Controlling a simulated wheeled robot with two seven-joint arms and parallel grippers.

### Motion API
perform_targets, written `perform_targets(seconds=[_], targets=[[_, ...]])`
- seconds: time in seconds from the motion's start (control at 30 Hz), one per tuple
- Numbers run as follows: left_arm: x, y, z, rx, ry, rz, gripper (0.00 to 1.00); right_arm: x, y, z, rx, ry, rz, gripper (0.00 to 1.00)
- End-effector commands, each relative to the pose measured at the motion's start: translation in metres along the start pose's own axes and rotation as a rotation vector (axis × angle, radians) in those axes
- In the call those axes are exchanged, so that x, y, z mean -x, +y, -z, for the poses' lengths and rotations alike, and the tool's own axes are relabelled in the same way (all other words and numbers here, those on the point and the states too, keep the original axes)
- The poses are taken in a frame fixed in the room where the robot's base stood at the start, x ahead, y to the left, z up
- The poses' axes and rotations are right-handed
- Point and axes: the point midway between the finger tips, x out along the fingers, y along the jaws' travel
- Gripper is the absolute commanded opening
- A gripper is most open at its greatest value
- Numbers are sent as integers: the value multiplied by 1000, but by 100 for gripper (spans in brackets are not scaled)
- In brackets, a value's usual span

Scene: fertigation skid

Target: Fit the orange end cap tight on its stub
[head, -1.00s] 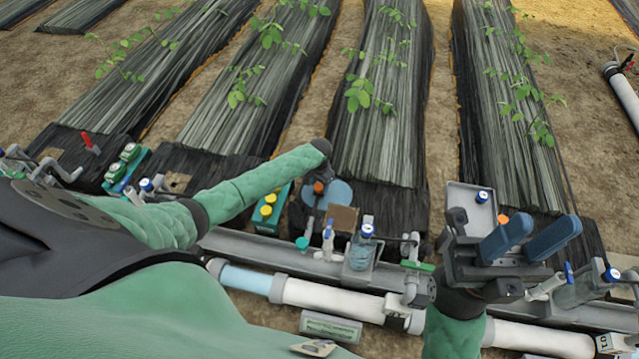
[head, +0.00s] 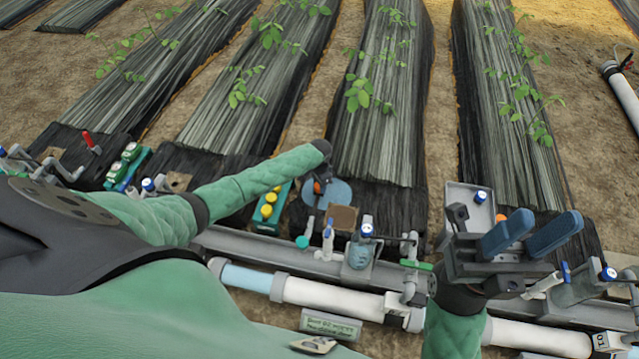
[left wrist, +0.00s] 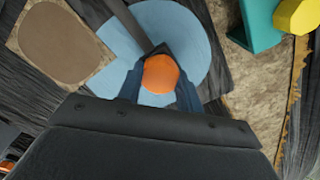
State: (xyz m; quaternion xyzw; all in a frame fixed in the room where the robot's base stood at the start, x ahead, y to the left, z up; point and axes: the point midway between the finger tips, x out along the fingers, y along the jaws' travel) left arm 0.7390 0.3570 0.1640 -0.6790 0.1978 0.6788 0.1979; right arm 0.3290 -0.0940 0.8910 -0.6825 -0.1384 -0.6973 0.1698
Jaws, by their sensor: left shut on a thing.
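The orange end cap (left wrist: 160,74) is round and sits between the two blue fingers of my left gripper (left wrist: 161,88) in the left wrist view. My left gripper is shut on it. In the head view a bit of the orange cap (head: 317,187) shows below the end of my left arm, above a light blue disc (head: 339,192). A dark bar (left wrist: 128,24) runs up to the cap in the left wrist view. The stub is hidden, so I cannot tell how the cap sits on it. My right gripper (head: 530,232) is open and empty, with its fingers apart.
A grey channel and a white pipe (head: 330,297) run across the front. Blue-handled valves (head: 328,240), a clear filter bowl (head: 359,250) and a teal block with yellow knobs (head: 268,207) stand near my left gripper. Plant beds (head: 380,110) lie beyond.

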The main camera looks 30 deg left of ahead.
Motion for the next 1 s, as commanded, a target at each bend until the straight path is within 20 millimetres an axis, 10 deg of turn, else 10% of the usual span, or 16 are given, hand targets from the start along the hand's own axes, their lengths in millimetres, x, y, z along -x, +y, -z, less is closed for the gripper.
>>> perform_targets(seconds=[0.2,0.33,0.47,1.0], targets=[[-2,0,-1,-5,-1,0,34,3,0,1,0,-7,-1,36],[-2,0,-1,-4,-1,0,10,3,0,1,-2,-7,5,36],[-2,0,-1,-22,-2,0,10,-1,0,-1,-4,2,10,36],[-2,1,-1,-489,-1,-1,10,-9,0,0,-2,1,7,36]])
